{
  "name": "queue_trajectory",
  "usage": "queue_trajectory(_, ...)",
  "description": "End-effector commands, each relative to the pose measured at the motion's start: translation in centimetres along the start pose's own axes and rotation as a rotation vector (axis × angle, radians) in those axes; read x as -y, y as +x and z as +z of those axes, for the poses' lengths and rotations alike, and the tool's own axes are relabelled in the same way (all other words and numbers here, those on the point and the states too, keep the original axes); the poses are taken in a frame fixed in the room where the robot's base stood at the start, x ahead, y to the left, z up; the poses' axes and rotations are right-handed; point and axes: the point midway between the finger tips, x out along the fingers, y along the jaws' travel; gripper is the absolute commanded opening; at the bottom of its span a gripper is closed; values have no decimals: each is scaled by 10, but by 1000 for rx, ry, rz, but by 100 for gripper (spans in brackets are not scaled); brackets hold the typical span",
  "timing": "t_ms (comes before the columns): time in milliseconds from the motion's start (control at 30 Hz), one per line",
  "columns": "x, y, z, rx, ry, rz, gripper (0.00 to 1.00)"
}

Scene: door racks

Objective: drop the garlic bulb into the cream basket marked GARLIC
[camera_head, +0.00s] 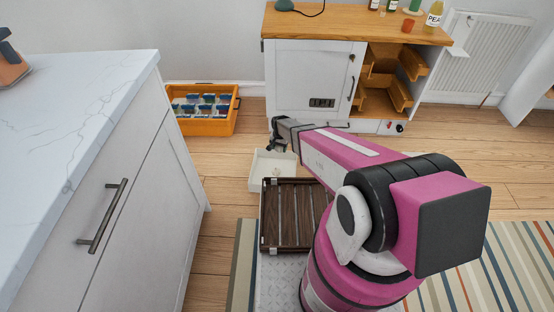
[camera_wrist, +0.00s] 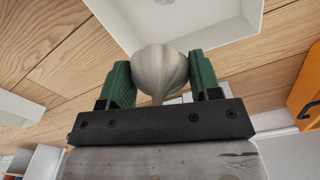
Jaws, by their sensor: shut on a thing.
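The garlic bulb (camera_wrist: 160,68) is pale and round. It sits between the two green finger pads of my gripper (camera_wrist: 160,78) in the wrist view, and the gripper is shut on it. In the head view my gripper (camera_head: 279,143) is over the back part of a cream basket (camera_head: 257,170) on the floor; the bulb cannot be made out there. The basket is open-topped, with a small mark inside that is too small to read. A pale open container, which looks like this basket, shows beyond the bulb in the wrist view (camera_wrist: 225,42).
A dark slatted wooden crate (camera_head: 268,238) stands in front of the basket. An orange crate (camera_head: 205,127) of small packets is at the back left. A marble-topped counter (camera_head: 75,90) fills the left.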

Motion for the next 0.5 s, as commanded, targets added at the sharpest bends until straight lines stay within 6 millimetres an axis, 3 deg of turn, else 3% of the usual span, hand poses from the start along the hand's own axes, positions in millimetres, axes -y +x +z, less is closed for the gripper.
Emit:
queue_trajectory(33,3,21,4,2,7,1,35)
queue_trajectory(200,5,59,18,1,29,1,35)
queue_trajectory(500,6,78,24,-1,39,0,35)
